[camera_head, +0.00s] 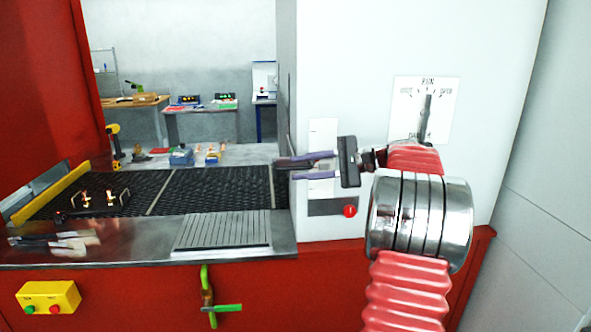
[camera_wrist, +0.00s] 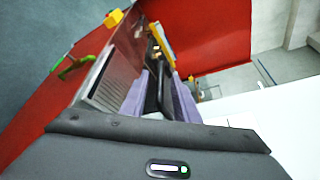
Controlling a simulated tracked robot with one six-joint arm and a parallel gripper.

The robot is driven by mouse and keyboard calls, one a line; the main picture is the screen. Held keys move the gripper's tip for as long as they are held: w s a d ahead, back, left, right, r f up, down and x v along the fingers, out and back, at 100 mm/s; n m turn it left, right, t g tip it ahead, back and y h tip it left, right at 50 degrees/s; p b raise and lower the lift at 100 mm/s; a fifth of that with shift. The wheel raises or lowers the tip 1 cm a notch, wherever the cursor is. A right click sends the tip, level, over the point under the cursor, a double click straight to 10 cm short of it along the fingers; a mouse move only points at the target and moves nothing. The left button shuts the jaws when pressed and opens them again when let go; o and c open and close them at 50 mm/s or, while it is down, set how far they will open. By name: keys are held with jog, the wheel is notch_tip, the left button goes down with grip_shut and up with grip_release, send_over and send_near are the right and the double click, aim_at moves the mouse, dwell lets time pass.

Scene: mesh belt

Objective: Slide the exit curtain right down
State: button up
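My gripper (camera_head: 284,170) is at the right side of the belt opening, in front of the white housing's left edge. Its two purple fingers are apart, with pale wall showing between them, and point left. In the wrist view the fingers (camera_wrist: 160,92) also stand apart, with dark shapes between them that I cannot make out clearly. A dark piece lies along the upper fingertip; I cannot tell whether it is a finger pad or a handle. No lowered curtain shows across the opening. I cannot make out the exit curtain itself.
The black mesh belt (camera_head: 215,190) runs behind the steel ledge (camera_head: 140,243). The white housing (camera_head: 350,60) carries a dial with a lever (camera_head: 427,105) and a red knob (camera_head: 350,211). A green-handled valve (camera_head: 208,300) and yellow button box (camera_head: 48,297) are on the red front.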

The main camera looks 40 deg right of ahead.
jog(key=shift+x, duration=1.3)
jog(key=shift+c, duration=0.3)
grip_shut()
